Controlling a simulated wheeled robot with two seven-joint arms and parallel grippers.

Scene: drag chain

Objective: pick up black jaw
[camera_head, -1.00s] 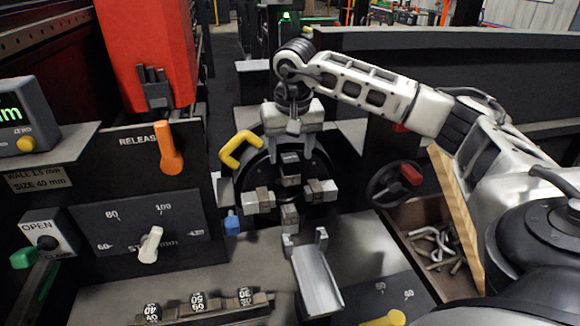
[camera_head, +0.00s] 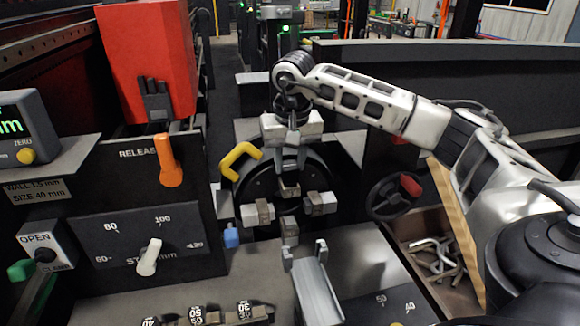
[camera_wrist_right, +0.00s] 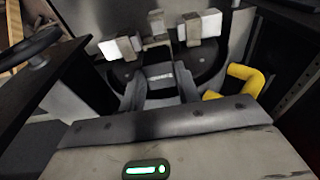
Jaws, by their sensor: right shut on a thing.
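The black jaw (camera_head: 289,191) sits at the top of the round dark chuck (camera_head: 247,196), and it shows in the right wrist view (camera_wrist_right: 160,76) between the fingers. My right gripper (camera_head: 290,168) comes down from above, its two fingers shut on the black jaw; the fingers (camera_wrist_right: 161,92) also show in the wrist view. They hide part of the jaw's sides. The jaw appears still at the chuck face; I cannot tell whether it is free of it. My left gripper is in no view.
Other chuck jaws stand at left (camera_head: 262,212), right (camera_head: 318,204) and bottom (camera_head: 289,230). A yellow handle (camera_head: 238,158) is close left of the gripper. A black handwheel (camera_head: 390,196) is at right. A grey metal trough (camera_head: 316,290) lies below the chuck.

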